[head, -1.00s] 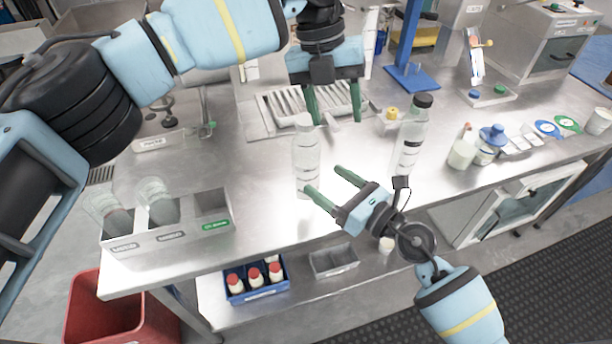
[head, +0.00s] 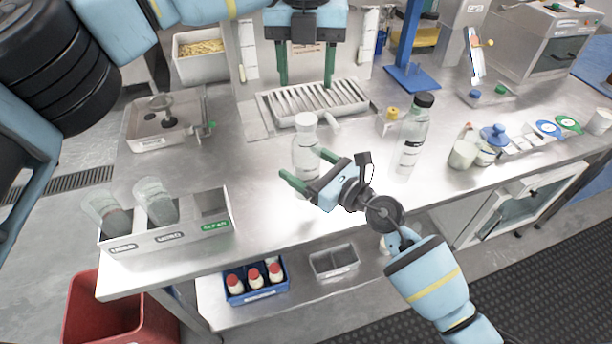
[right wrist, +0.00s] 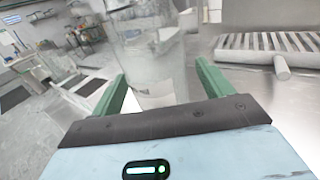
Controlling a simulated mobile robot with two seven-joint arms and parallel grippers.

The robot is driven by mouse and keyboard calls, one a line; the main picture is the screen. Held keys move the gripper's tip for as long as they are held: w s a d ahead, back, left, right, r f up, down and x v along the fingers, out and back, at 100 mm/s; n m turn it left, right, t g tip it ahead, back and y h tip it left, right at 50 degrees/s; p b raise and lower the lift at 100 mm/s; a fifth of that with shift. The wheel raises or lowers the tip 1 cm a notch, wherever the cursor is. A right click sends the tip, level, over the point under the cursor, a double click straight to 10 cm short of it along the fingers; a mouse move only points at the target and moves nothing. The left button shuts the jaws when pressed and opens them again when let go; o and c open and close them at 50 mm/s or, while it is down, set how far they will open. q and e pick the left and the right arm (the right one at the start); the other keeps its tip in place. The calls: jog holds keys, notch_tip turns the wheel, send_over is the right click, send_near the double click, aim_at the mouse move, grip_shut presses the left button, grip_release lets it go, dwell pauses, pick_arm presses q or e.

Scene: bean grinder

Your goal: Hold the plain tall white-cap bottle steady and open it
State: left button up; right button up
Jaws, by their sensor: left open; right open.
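The plain tall white-cap bottle (head: 306,146) stands upright on the steel table, clear-bodied with a white cap (head: 306,119). My right gripper (head: 302,170) is open at the bottle's lower body, its green fingers to either side. In the right wrist view the clear bottle (right wrist: 150,58) rises between the two open fingers (right wrist: 160,92); contact cannot be told. My left gripper (head: 306,80) is open and empty, above and behind the cap, fingers pointing down in front of the slotted tray. The bottle's lower part is partly hidden by my right gripper.
A black-capped bottle (head: 411,138) stands to the right. A slotted drain tray (head: 262,112) lies behind. A divided bin (head: 165,236) with two clear cups is at the front left.

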jog(key=shift+x, duration=1)
